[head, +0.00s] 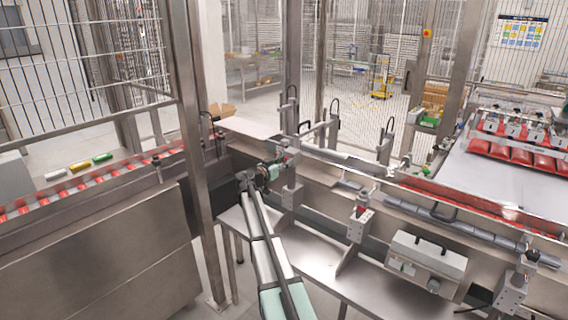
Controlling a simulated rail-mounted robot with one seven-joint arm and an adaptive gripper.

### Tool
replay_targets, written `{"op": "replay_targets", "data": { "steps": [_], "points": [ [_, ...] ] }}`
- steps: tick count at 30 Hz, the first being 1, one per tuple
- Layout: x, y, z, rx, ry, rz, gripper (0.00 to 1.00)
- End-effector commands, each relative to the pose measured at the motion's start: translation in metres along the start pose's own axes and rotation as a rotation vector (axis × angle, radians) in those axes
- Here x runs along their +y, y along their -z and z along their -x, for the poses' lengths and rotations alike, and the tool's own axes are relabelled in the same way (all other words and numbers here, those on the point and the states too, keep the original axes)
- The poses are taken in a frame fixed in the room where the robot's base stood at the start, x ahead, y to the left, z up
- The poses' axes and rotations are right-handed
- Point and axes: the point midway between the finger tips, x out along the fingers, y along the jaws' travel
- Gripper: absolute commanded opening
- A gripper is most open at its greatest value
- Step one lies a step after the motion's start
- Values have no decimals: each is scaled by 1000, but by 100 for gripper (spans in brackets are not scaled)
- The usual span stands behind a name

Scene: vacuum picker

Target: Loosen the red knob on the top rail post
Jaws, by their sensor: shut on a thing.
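My arm reaches up from the bottom of the head view to the steel rail post (292,182) left of centre. My gripper (281,162) is at the upper part of this post, on its left side. It is shut on the red knob, which is mostly hidden by the fingers and very small here. How far the knob is turned cannot be told. A similar post (360,218) with a small red knob (361,209) stands to the right, apart from my gripper.
A grey control box (427,266) sits on the steel shelf at the lower right. A further post (514,285) stands at far right. A steel frame upright (196,150) rises left of my arm. A conveyor (70,190) with red packs runs at left.

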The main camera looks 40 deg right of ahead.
Motion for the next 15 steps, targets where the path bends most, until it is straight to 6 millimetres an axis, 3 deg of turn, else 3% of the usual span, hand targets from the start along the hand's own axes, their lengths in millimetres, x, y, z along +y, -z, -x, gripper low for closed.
{"op": "replay_targets", "data": {
  "steps": [8, 15],
  "points": [
    [0, -4, 0, 0, -1, 84, 0],
    [-1, -6, 0, 2, -1, 259, 0]
  ]
}}
